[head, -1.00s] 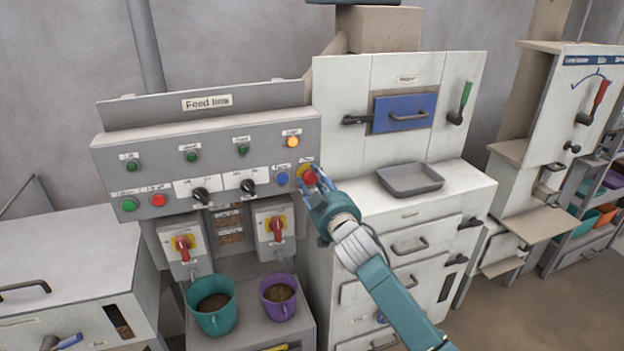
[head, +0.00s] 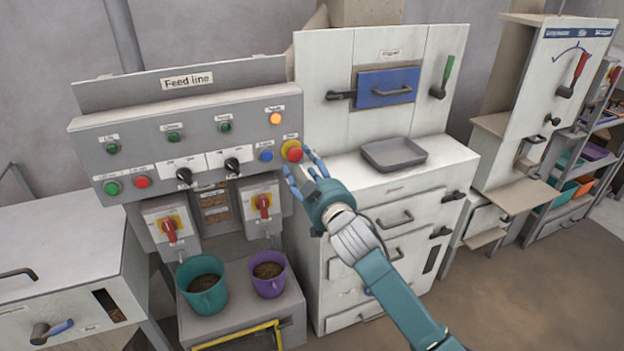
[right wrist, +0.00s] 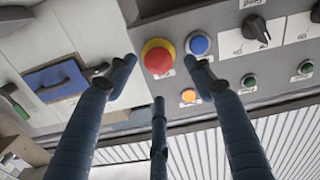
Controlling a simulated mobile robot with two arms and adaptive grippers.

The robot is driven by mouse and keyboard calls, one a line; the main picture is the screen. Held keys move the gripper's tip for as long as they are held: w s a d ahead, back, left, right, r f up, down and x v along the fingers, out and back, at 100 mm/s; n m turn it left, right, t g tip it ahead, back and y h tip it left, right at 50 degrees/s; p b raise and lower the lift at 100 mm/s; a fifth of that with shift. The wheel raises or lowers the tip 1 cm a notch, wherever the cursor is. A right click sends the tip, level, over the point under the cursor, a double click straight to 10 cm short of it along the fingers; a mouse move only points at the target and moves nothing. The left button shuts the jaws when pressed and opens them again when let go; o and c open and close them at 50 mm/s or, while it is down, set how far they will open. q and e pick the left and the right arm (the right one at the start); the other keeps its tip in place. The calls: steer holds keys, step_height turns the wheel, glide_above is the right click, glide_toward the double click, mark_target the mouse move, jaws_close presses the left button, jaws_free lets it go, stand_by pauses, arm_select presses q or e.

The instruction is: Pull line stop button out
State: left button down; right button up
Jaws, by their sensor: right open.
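The line stop button is a red mushroom head on a yellow collar (head: 292,151), at the right end of the Feed line panel's lower row. It also shows in the right wrist view (right wrist: 157,58), between and beyond my spread fingers. My right gripper (head: 302,170) is open and empty, just to the right and front of the button, apart from it. Its fingers also show in the right wrist view (right wrist: 160,85). My left gripper is in neither current view.
A blue button (head: 266,155) sits just left of the red one, and a lit orange lamp (head: 275,118) above it. Black selector knobs (head: 232,164) are further left. A white cabinet with a grey tray (head: 394,153) stands to the right. Teal (head: 202,285) and purple (head: 269,274) buckets stand below.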

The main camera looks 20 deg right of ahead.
steer(key=s, duration=0.7)
steer(key=shift+s, duration=0.35)
steer(key=shift+d+r, duration=0.1)
